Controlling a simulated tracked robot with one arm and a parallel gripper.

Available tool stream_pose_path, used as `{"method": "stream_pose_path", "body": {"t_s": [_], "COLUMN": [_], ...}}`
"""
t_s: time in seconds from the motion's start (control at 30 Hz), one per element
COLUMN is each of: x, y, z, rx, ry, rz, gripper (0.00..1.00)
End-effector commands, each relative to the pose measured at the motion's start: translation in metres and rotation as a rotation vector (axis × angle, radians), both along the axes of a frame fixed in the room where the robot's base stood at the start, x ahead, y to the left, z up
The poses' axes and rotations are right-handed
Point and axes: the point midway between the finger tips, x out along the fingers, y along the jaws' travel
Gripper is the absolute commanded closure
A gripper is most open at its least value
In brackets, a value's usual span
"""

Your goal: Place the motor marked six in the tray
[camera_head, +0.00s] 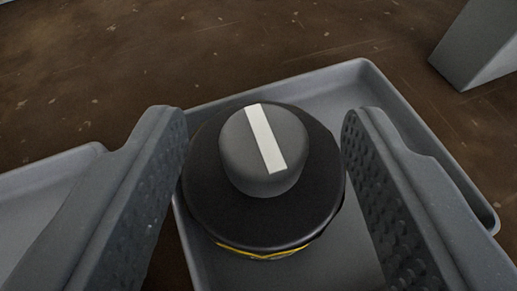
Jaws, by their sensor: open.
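A black round motor (318,202) with a grey cap and a white stripe sits upright in a grey tray (352,84). A thin yellow ring shows near the motor's lower edge. No number can be read on it from here. My gripper (265,120) is open, with one ridged finger on each side of the motor. The left finger looks very close to the motor's side; I cannot tell whether it touches. A gap shows at the right finger. The fingers hide parts of the tray's left and right sides.
A second grey tray (60,178) lies at the left, partly behind my left finger. A grey block-like object (480,45) stands at the upper right. The brown, scuffed surface (200,50) beyond the trays is clear.

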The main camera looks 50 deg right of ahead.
Motion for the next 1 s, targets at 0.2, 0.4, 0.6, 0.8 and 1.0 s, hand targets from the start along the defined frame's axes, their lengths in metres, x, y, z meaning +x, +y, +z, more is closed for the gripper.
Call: {"method": "stream_pose_path", "body": {"t_s": [0.2, 0.4, 0.6, 0.8, 1.0], "x": [-0.022, -0.035, -0.041, -0.041, -0.009], "y": [0.032, 0.052, 0.058, 0.059, 0.083], "z": [0.017, 0.028, 0.03, 0.03, 0.065], "rx": [0.001, 0.001, 0.0, 0.0, 0.043], "ry": [0.0, -0.003, -0.001, -0.001, -0.074], "rz": [0.003, 0.003, 0.002, 0.002, 0.094], "gripper": [0.5, 0.5, 0.5, 0.5, 0.5]}}
